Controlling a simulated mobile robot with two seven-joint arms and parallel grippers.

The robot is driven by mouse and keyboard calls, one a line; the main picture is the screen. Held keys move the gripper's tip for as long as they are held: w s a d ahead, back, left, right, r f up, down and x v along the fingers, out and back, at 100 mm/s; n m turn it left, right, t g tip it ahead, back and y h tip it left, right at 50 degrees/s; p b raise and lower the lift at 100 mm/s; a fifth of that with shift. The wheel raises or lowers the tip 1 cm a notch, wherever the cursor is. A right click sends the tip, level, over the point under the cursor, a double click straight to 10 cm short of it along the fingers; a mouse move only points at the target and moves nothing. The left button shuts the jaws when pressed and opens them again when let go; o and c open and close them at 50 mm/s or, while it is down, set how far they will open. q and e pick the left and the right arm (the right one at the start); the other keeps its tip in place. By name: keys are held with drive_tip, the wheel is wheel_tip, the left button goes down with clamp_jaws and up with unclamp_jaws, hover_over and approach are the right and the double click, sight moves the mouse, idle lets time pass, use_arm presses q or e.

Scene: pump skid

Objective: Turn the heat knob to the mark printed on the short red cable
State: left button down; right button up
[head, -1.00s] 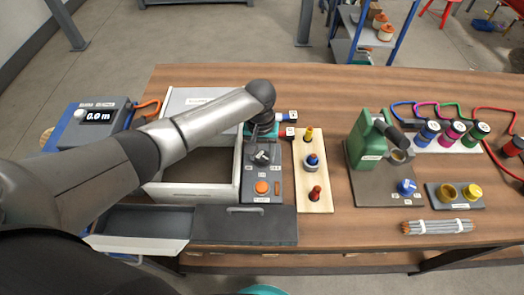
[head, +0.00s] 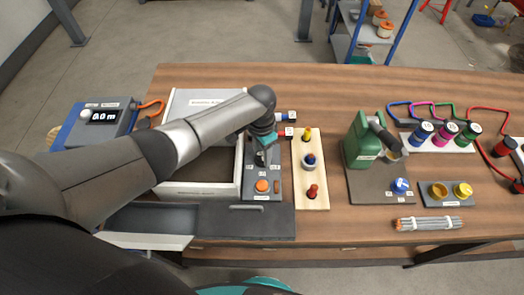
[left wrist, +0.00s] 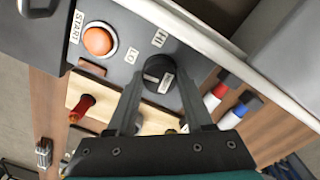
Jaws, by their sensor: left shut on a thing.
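The heat knob (left wrist: 158,70) is a black round knob on the grey control panel (head: 255,187), with LO and HI labels beside it in the left wrist view. My left gripper (left wrist: 160,88) has its two fingers on either side of the knob, shut on it. In the head view the gripper (head: 261,152) stands over the knob and mostly hides it. A short red cable end (head: 287,133) with a white label lies right of the panel, below a blue one; it also shows in the left wrist view (left wrist: 222,82). Its print is too small to read. My right gripper is out of view.
An orange START button (head: 262,186) sits on the panel in front of the knob. A wooden board (head: 312,200) with coloured pegs stands close to its right. An open drawer box (head: 195,188) lies left. A green machine (head: 358,140) stands farther right.

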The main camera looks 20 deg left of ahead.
sight(262, 154)
use_arm(q)
drive_tip(key=shift+m, duration=0.5)
idle(0.3)
drive_tip(key=shift+c, duration=1.4)
unclamp_jaws()
drive_tip(key=shift+r, duration=0.55)
wheel_tip(262, 154, up, 14)
drive_tip(key=p, duration=0.3)
drive_tip(key=shift+w, duration=0.15)
drive_tip(key=shift+a+r, duration=0.1)
